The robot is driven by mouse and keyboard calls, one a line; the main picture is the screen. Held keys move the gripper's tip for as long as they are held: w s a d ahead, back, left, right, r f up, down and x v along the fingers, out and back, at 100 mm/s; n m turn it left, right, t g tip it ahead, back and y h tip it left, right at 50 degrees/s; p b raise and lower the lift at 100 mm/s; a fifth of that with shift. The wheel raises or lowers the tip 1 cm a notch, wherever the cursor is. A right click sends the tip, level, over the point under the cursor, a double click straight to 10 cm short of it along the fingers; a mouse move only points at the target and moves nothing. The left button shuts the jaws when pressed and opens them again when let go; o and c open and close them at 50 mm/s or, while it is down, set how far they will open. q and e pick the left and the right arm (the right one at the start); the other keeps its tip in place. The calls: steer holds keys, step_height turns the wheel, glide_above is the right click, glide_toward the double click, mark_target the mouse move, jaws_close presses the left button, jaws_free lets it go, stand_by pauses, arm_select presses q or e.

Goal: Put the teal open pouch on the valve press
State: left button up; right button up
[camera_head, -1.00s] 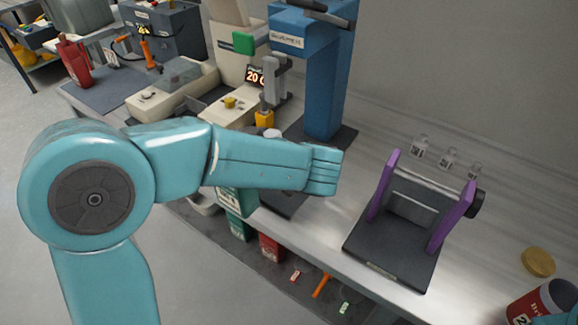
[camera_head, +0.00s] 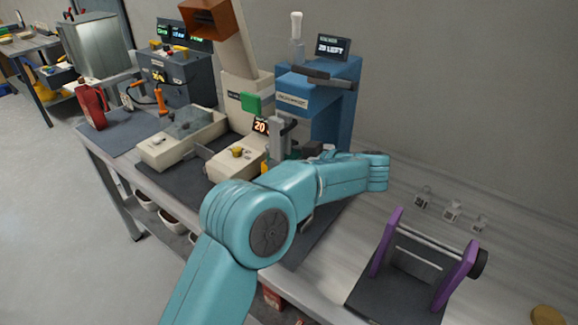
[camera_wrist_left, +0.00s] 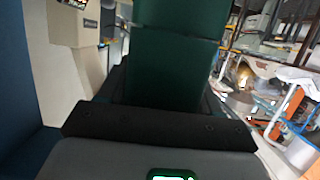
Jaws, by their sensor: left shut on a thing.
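The dark green-teal pouch (camera_wrist_left: 178,55) fills the upper middle of the left wrist view, in my left gripper (camera_wrist_left: 160,122), which is shut on it. Its opening is not clear in this view. In the head view my teal left arm reaches across the bench in front of the blue press (camera_head: 335,120), which I take as the valve press. The arm covers the lower part of the press, and I cannot make out the pouch or the fingers there. A blue surface (camera_wrist_left: 15,70) at the left of the wrist view may be the press. My right gripper is out of view.
A beige machine (camera_head: 240,90) with a green block stands left of the press. A purple-sided roller stand (camera_head: 395,290) is at the front right, with small clear blocks (camera_head: 452,211) behind it. A red jug (camera_head: 93,107) is far left. Bare bench lies right of the press.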

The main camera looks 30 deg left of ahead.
arm_select(q)
step_height(320, 180, down, 4)
steer(key=shift+r, duration=0.25)
steer(key=o, duration=0.8)
steer(key=shift+w+f, duration=0.15)
steer(key=v, duration=0.7)
steer(key=shift+d+r, duration=0.25)
steer(key=shift+d, duration=0.05)
